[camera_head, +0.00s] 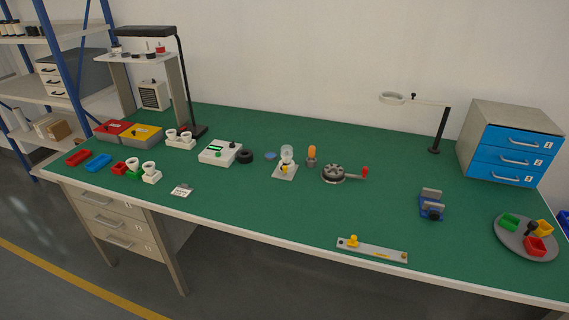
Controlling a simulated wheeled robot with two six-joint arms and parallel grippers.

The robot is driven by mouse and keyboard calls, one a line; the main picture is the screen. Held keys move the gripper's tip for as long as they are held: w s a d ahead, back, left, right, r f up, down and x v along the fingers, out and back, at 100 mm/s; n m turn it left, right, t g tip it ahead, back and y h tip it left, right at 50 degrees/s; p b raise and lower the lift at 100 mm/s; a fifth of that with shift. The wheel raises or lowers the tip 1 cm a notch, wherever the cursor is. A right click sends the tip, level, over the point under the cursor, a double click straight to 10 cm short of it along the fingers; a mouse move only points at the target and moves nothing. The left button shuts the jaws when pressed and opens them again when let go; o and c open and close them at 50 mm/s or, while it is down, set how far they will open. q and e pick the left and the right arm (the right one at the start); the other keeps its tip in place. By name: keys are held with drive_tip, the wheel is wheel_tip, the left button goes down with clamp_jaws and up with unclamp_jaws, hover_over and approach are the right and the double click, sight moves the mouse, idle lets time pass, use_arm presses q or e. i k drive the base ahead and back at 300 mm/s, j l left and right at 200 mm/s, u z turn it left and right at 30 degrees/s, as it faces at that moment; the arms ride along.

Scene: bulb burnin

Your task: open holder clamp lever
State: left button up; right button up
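A small holder with a pale square base (284,173) stands at the middle of the green bench. A clear glass bulb (287,152) sits upright on it, and a small yellow part (284,169), possibly the clamp lever, shows at its front. The lever's exact position is too small to tell. To its right is a round dark metal device (333,174) with an arm ending in a red knob (365,171). An orange-topped piece (312,154) stands between them. Neither of my grippers is in view.
A white box with a display (220,152) and a dark ring (245,156) stand left of the holder. A flat bar with a yellow knob (372,249) lies at the front edge. A blue vise (431,206) stands at right. The bench before the holder is clear.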

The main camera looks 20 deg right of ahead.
sight(284, 169)
drive_tip(key=i+j+z, duration=0.15)
drive_tip(key=z, duration=0.55)
